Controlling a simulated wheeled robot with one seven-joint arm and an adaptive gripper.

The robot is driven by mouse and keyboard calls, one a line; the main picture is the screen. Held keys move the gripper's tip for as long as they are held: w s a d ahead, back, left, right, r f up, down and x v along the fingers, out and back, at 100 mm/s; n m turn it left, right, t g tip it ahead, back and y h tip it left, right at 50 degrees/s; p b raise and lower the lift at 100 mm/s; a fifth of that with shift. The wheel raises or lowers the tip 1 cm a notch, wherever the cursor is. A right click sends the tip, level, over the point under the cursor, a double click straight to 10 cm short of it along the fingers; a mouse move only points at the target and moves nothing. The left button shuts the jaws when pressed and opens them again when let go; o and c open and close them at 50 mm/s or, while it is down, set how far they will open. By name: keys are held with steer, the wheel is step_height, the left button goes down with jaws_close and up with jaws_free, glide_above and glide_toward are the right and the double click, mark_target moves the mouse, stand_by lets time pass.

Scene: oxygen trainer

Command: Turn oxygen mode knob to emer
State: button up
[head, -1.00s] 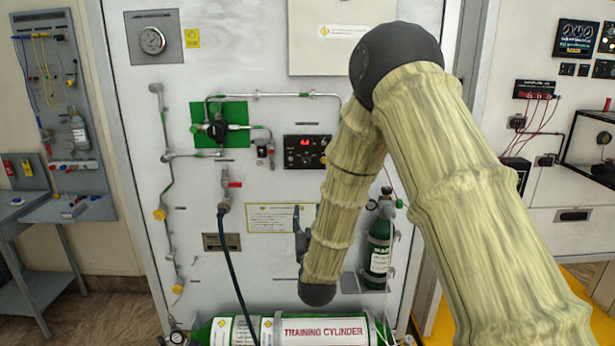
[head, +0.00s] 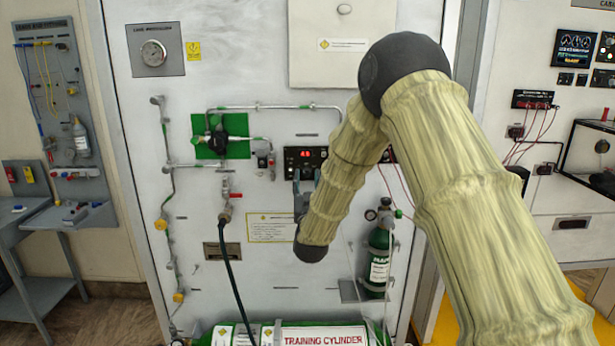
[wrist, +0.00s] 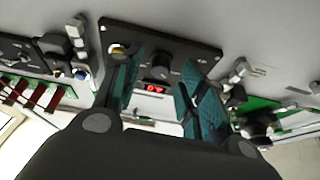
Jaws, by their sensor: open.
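The black control panel (head: 292,153) with a red lit display is on the white wall in the head view; my gripper (head: 304,184) covers its lower part. In the wrist view, the same panel (wrist: 195,46) carries a round black knob (wrist: 160,68) beside the red display (wrist: 154,88). My gripper (wrist: 160,74) is open, with one teal finger on each side of the knob. I cannot tell whether the fingers touch it. The panel lettering is too small to read, so the knob's setting is unclear.
A green plate with a black valve (head: 218,136) and pipes is left of the panel. A green bottle (head: 379,260) hangs below right. A training cylinder (head: 325,337) lies at the bottom. In the wrist view, red switches (wrist: 30,94) and pipe fittings flank the panel.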

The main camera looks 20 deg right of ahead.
steer(key=shift+w+d+r, duration=0.15)
steer(key=shift+w+r, duration=0.05)
steer(key=shift+w, duration=0.25)
jaws_close()
